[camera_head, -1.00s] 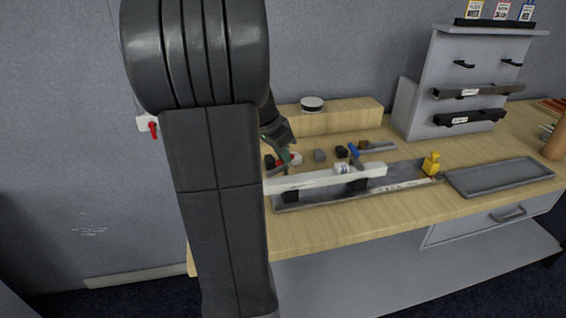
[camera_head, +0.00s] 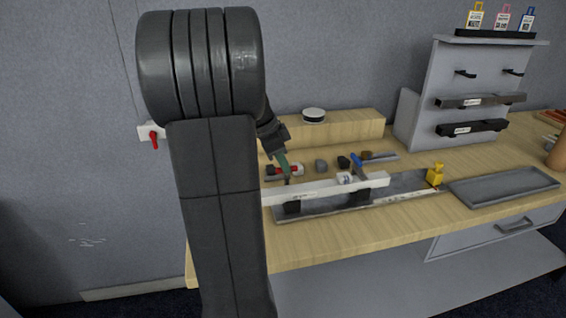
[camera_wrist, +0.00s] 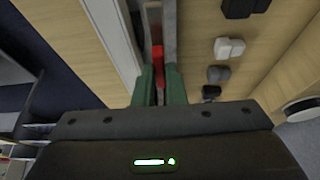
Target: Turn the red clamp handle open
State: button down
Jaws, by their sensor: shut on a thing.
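The red clamp handle (camera_wrist: 157,58) shows in the wrist view as a short red bar between the green fingers of my gripper (camera_wrist: 160,84). My gripper is shut on it, and the fingers hide its lower part. A long white beam (camera_wrist: 112,35) runs beside the handle on the left. In the head view my gripper (camera_head: 286,175) reaches down behind the left part of the white beam (camera_head: 325,190). There I cannot clearly separate the red handle from the red and white parts behind it. A blue clamp handle (camera_head: 356,160) stands upright further right along the beam.
Small white (camera_wrist: 229,48) and dark blocks lie right of my gripper in the wrist view. A yellow piece (camera_head: 435,175) stands near the beam's right end. An empty grey tray (camera_head: 505,183) lies further right. The bench front (camera_head: 350,224) is clear.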

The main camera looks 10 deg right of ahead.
jog(key=c, duration=1.5)
grip_release()
jog(key=v, duration=1.4)
jog(key=shift+d+p, duration=0.1)
jog(key=shift+p, duration=0.3)
jog(key=shift+f, duration=0.15)
jog(key=x, duration=1.3)
jog(key=shift+d+f+b, duration=0.1)
jog(key=shift+f+b, duration=0.25)
jog(key=shift+b, duration=0.05)
jog(key=shift+r, duration=0.1)
